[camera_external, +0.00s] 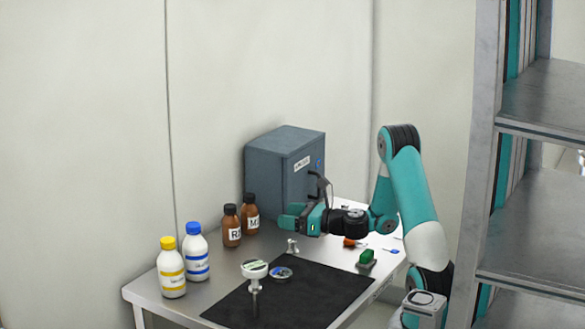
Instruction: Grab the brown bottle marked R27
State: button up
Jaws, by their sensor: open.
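Two brown bottles with black caps and white labels stand upright at the back of the metal table. The left one (231,228) has a label that starts with R; the rest is too small to read. The other brown bottle (250,214) is just behind it to the right, and its label starts with M. My gripper (288,217) is open and empty. It is above the table, to the right of both bottles and apart from them in the picture, with its fingers toward the left.
A white bottle with a yellow cap (172,270) and one with a blue cap (196,254) stand left of the brown bottles. A grey cabinet (270,170) stands behind my gripper.

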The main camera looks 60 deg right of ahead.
notch_tip(320, 180, up, 4)
jog(key=w+g+p, duration=0.1)
jog(key=p, duration=0.9)
jog(key=g+h+p, duration=0.1)
jog(key=g+p, duration=0.2)
jog(key=p, duration=1.8)
send_near(235, 210)
jog(key=x, duration=0.3)
jog(key=r+x, duration=0.1)
jog(key=x, duration=0.1)
jog(key=shift+w+a+f, duration=0.15)
jog(key=shift+w+a, duration=0.15)
jog(key=shift+w, duration=0.15)
jog(key=shift+d+f+p+x, duration=0.15)
jog(key=shift+p+x, duration=0.2)
jog(key=shift+x, duration=0.65)
jog(key=shift+d+f+p+x, duration=0.15)
jog(key=shift+p+x, duration=0.2)
jog(key=shift+x, duration=0.7)
jog(key=shift+f+p+x, duration=0.15)
jog(key=shift+p+x, duration=0.2)
jog(key=shift+x, duration=0.65)
jog(key=shift+s, duration=0.1)
grip_shut()
